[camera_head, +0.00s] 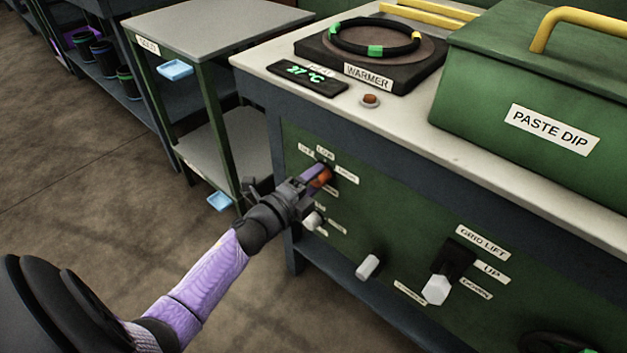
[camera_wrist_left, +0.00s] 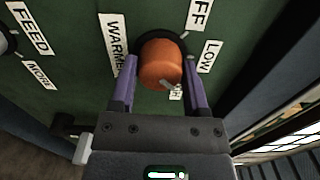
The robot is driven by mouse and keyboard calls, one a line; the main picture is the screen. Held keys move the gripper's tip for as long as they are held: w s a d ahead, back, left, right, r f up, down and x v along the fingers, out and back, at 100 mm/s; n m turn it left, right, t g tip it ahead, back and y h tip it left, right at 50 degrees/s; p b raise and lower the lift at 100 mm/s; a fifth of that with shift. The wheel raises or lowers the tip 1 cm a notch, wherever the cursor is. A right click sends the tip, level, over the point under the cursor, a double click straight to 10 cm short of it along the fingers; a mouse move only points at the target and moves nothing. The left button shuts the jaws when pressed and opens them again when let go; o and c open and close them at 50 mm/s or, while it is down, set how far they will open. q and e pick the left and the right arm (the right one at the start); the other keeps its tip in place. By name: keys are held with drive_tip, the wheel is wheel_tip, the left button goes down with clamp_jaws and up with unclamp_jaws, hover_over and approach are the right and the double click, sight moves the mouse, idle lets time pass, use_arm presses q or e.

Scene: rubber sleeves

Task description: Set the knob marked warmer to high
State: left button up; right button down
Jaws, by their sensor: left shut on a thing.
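The orange warmer knob (camera_wrist_left: 160,63) sits on the green front panel beside a label reading WARMER (camera_wrist_left: 112,43). Labels ending in FF (camera_wrist_left: 199,14), LOW (camera_wrist_left: 209,56) and a partly hidden one ending in H (camera_wrist_left: 177,92) stand around it. A pale mark (camera_wrist_left: 167,85) on the knob's lower side lies close to the H label. My left gripper (camera_wrist_left: 158,85) has its purple fingers on both sides of the knob, shut on it. In the head view the left gripper (camera_head: 318,180) covers part of the knob (camera_head: 321,177). My right gripper is not in view.
White knobs (camera_head: 368,266) and the grid lift lever (camera_head: 437,288) are on the same panel. Above are the warmer plate (camera_head: 398,79) with a black ring, a 27 °C display (camera_head: 306,75) and the paste dip box (camera_head: 548,130). A grey shelf cart (camera_head: 220,25) stands left.

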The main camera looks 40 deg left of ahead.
use_arm(q)
drive_tip(key=shift+m, duration=0.5)
clamp_jaws()
drive_tip(key=o, duration=1.3)
unclamp_jaws()
drive_tip(key=shift+c, duration=0.2)
drive_tip(key=shift+s, duration=0.1)
drive_tip(key=s+p, duration=0.2)
drive_tip(key=s, duration=0.7)
drive_tip(key=shift+s+a+p, duration=0.35)
drive_tip(key=shift+s+a, duration=0.05)
